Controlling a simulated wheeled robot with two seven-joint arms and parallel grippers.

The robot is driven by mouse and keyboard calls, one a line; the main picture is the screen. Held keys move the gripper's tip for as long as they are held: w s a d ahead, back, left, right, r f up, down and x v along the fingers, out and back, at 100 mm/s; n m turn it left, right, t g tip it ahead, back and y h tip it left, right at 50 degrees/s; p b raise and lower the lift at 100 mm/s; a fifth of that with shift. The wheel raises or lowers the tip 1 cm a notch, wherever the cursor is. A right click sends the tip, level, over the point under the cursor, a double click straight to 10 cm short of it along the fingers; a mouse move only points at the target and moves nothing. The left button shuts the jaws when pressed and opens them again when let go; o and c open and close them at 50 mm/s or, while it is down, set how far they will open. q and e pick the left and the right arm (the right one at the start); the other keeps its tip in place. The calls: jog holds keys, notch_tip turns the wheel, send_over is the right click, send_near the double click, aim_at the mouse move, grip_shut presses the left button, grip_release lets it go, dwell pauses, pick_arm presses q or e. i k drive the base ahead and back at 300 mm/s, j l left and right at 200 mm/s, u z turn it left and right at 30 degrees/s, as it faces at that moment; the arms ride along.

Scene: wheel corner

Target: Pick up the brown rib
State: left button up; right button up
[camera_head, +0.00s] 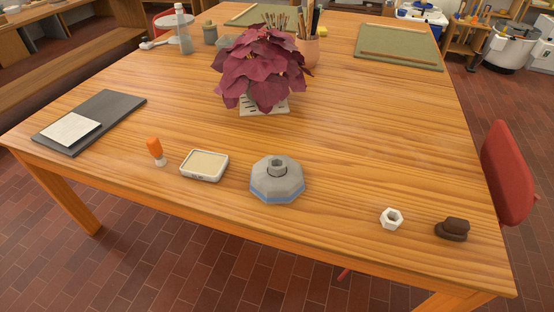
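A dark brown object (453,229), which looks like the brown rib, lies at the front right corner of the wooden table. It has a rounded, low shape with a raised block on top. Nothing covers it. Neither of my grippers shows in the head view, so their position relative to it cannot be seen.
The wooden table (360,140) has a white nut-shaped piece (391,218) left of the brown object. A grey faceted pot (278,181), a shallow dish (205,165) and an orange-handled tool (156,151) stand along the front. A red-leaved plant (262,70) stands behind. A red chair (509,172) is right.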

aim_at(452, 227)
jog(key=z, duration=1.55)
